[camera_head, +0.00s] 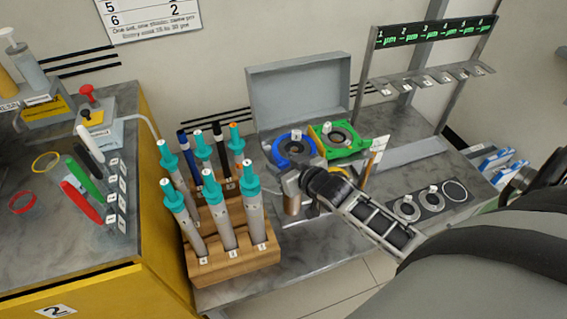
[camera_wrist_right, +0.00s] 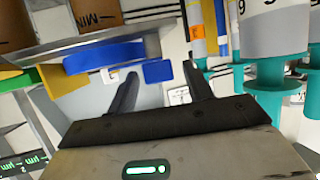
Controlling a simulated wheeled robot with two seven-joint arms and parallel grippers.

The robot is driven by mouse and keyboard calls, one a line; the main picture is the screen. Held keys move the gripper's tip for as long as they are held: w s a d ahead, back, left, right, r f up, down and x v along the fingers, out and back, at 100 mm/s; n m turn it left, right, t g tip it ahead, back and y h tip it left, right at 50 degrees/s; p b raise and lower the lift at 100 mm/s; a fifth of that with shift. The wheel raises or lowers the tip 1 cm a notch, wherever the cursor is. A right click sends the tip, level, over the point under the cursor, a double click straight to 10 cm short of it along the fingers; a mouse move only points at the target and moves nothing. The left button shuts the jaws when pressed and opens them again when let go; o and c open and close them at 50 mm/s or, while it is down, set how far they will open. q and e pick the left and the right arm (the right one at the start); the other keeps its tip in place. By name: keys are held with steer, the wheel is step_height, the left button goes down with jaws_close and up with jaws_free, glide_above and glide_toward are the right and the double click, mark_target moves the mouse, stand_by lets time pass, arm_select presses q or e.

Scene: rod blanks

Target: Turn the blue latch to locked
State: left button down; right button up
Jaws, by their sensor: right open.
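In the right wrist view, a flat blue part (camera_wrist_right: 105,57) and a smaller blue block (camera_wrist_right: 158,71) lie along a grey plate, just ahead of the jaws. My right gripper (camera_head: 297,182) reaches in from the right, close in front of the blue ring and partly covering its lower side. My left gripper is not in view.
A green ring piece (camera_head: 340,140) sits right of the blue one, before the open grey lid (camera_head: 300,90). A wooden rack (camera_head: 235,255) of teal-topped tools stands close left. A brownish cylinder (camera_head: 291,203) is below the gripper. A metal stand (camera_head: 425,75) rises behind right.

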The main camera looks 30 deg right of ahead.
steer(key=shift+w+f, duration=0.1)
steer(key=shift+w, duration=0.1)
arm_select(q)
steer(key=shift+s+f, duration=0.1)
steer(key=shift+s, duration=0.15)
arm_select(e)
steer(key=c, duration=1)
